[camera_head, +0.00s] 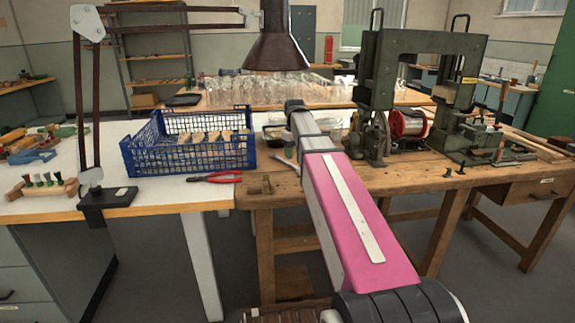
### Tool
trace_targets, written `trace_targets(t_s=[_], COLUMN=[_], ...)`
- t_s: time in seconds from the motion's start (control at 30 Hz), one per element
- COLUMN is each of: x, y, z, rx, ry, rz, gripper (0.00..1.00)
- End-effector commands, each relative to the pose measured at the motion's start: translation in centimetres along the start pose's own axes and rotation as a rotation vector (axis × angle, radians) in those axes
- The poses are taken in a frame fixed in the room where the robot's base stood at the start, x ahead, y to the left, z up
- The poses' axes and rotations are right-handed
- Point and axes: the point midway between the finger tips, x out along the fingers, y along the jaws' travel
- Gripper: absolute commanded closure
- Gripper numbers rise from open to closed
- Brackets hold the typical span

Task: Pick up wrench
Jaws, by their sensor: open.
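A slim grey metal piece (284,162), which may be the wrench, lies on the wooden workbench just left of my pink arm. It is small and partly covered by the arm, so I cannot be sure what it is. Red-handled pliers (215,178) lie to its left, in front of the blue crate. My arm reaches forward over the bench, and its far part hides the bench behind it. My gripper's fingers do not show.
A blue crate (188,167) with wooden pieces stands left of my arm. A black-based lamp stand (105,203) is at the left table edge. A green press machine (385,75) and a red wire spool (407,124) stand on the right. A hood (277,45) hangs behind.

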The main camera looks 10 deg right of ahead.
Motion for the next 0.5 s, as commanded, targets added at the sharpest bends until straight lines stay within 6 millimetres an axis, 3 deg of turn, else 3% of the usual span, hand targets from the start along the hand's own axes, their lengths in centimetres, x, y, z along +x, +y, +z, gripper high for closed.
trace_targets(t_s=[0.33, 0.5], x=[4.2, 4.8], y=[-0.6, -0.6], z=[0.2, 0.2], rx=[0.000, 0.000], ry=[-0.001, 0.000], rz=[0.000, 0.000], gripper=[0.49, 0.49])
